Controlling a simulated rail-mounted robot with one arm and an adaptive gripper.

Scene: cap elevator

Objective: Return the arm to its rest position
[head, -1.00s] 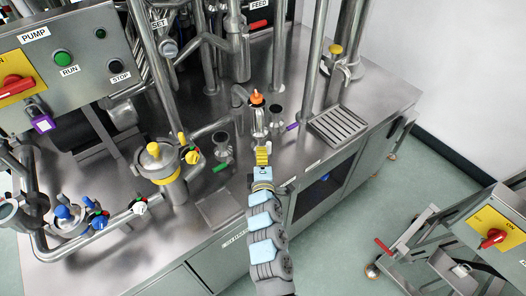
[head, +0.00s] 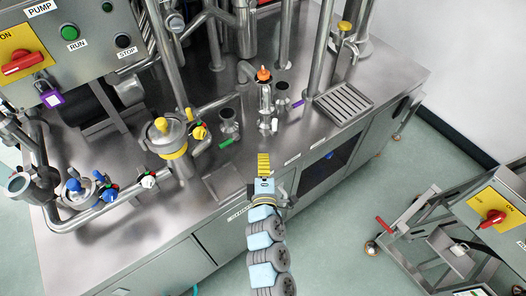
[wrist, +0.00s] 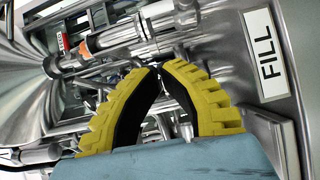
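My gripper (head: 264,158) has yellow ribbed fingers and is over the front part of the steel worktop in the head view. Its blue-grey arm comes up from the bottom edge. In the wrist view, the two fingers (wrist: 160,66) bend together and meet at their tips. Nothing is between them, and a narrow dark gap shows lower down. A clear upright cylinder with an orange top (head: 264,75) stands beyond the gripper, apart from it.
The steel worktop (head: 302,138) holds a drain grate (head: 343,103), a yellow-banded vessel (head: 170,137) and pipes with coloured valves. A control panel (head: 60,50) is at upper left. A cart with a red switch (head: 492,218) stands at right. Open floor lies between.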

